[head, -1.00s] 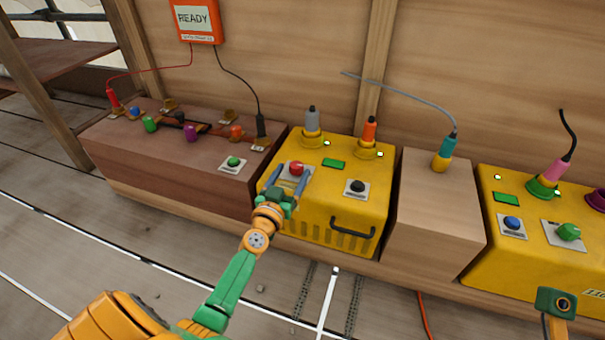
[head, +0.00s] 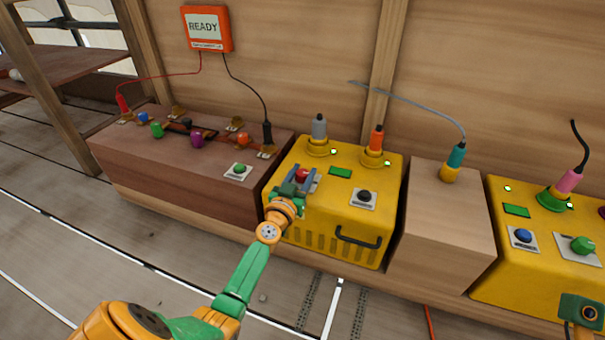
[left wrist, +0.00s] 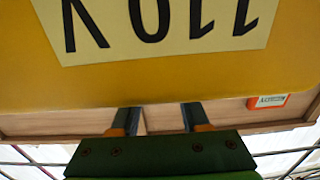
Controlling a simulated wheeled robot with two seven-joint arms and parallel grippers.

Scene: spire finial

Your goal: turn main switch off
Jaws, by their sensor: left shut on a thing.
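A red knob (head: 302,174) sits on a pale plate on top of the left yellow box (head: 330,231). My left gripper (head: 305,175) reaches it from the front, with one finger on each side, and is shut on it. The fingers cover part of the knob and its plate. In the left wrist view the two fingers (left wrist: 158,116) stand against the yellow box, whose "110 V" label (left wrist: 160,25) appears upside down; the knob is hidden there. No lettering that names the main switch is readable. My right gripper's fingers are not in view.
On the same box are a black knob (head: 364,197), a grey plug (head: 319,127) and an orange plug (head: 376,139). A brown box (head: 160,180) stands left and a wooden block (head: 447,220) right. An orange "READY" display (head: 206,28) hangs on the wall.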

